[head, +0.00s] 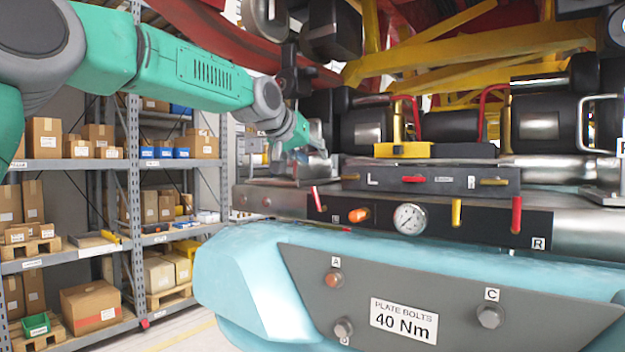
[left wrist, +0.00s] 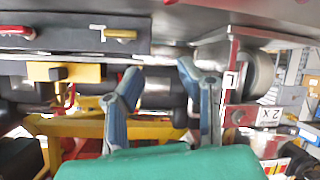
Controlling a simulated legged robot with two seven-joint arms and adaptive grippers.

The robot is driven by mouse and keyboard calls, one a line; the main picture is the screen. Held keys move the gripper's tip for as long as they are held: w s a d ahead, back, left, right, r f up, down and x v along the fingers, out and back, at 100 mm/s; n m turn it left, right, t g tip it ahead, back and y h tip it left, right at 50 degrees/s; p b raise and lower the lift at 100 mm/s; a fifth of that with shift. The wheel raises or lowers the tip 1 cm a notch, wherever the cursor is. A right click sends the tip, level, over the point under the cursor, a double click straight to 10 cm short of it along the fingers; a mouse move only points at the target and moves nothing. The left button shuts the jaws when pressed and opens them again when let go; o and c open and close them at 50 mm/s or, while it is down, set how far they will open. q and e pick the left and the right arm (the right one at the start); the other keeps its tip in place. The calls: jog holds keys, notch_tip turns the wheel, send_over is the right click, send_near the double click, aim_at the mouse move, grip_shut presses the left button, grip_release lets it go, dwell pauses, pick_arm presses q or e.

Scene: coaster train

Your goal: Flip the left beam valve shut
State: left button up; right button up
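My left gripper (head: 318,150) reaches in from the left, just above the left end of the valve beam. In the left wrist view its two fingers (left wrist: 160,72) stand apart with nothing between them. On the dark lower panel (head: 385,222), a red lever (head: 317,198) stands nearly upright at the left end, below the gripper and apart from it. A second red lever (head: 516,214) stands upright near the R tag. I cannot tell for sure which lever is the left beam valve. My right gripper is not in view.
The upper block (head: 350,181), marked L, carries a flat red lever (head: 412,179) and a flat yellow one (head: 493,181). An orange knob (head: 358,215), a gauge (head: 410,218) and a yellow lever (head: 456,212) sit between the red levers. Shelving (head: 130,165) stands at left.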

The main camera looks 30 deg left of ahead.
pick_arm(q)
jog(key=shift+w+d+r, duration=0.15)
jog(key=shift+d+r, duration=0.05)
jog(key=shift+r, duration=0.5)
